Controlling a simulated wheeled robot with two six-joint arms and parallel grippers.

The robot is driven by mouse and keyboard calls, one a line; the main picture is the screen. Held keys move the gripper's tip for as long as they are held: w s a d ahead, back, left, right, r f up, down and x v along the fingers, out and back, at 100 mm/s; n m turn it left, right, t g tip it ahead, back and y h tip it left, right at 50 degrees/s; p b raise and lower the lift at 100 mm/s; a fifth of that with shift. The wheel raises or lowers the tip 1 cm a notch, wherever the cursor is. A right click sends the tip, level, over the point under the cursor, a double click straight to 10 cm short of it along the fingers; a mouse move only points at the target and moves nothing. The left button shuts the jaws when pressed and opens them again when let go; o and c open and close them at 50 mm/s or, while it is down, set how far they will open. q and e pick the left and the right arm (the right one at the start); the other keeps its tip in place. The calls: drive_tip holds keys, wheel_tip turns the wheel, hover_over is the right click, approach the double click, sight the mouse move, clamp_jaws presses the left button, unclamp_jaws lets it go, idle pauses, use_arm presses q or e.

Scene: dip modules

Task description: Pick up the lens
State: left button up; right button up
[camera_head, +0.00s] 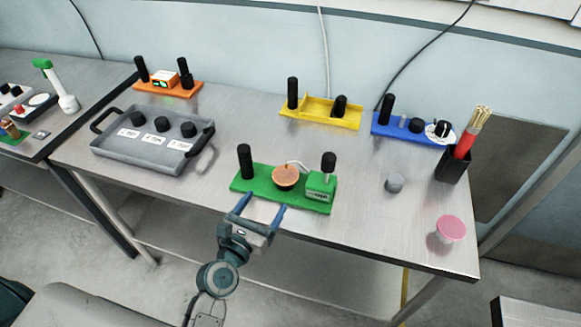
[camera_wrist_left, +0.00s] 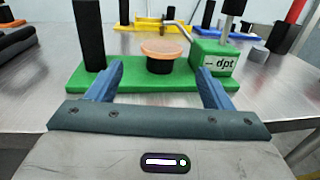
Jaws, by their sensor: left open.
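My left gripper (camera_head: 259,208) is open and empty at the front edge of the green module (camera_head: 246,186). In the left wrist view its two blue fingers (camera_wrist_left: 160,78) point at the green module (camera_wrist_left: 110,75). A round, orange-tan translucent disc (camera_head: 286,172), which looks like the lens, sits on a dark round holder in the middle of the module. In the left wrist view the disc (camera_wrist_left: 165,47) lies beyond and between the fingertips, apart from them. A black post stands to its left and a small green box (camera_wrist_left: 216,60) to its right. My right gripper is out of view.
A grey tray (camera_head: 103,151) with black knobs is at the left. Orange (camera_head: 150,87), yellow (camera_head: 318,114) and blue (camera_head: 394,128) modules stand behind. A pink-topped round piece (camera_head: 451,227), a small grey knob (camera_head: 394,182) and a black holder (camera_head: 451,165) are at the right.

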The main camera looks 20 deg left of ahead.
sight(280, 184)
use_arm(q)
drive_tip(key=w, duration=0.3)
drive_tip(key=w+p, duration=0.1)
drive_tip(key=shift+w+d+r, duration=0.1)
drive_tip(key=shift+w+d, duration=0.15)
drive_tip(key=shift+d, duration=0.15)
drive_tip(key=shift+w, duration=0.3)
drive_tip(key=shift+w+d, duration=0.1)
drive_tip(key=shift+w, duration=0.2)
drive_tip(key=w, duration=0.3)
drive_tip(key=w+d, duration=0.1)
drive_tip(key=shift+w+f+p, duration=0.15)
drive_tip(key=shift+f+p, duration=0.2)
drive_tip(key=shift+p, duration=0.05)
drive_tip(key=shift+w+f, duration=0.1)
drive_tip(key=shift+w, duration=0.2)
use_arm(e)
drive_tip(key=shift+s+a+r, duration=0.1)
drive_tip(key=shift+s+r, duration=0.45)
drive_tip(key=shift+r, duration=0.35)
use_arm(q)
drive_tip(key=shift+s, duration=0.1)
drive_tip(key=shift+c, duration=0.4)
drive_tip(key=c, duration=0.6)
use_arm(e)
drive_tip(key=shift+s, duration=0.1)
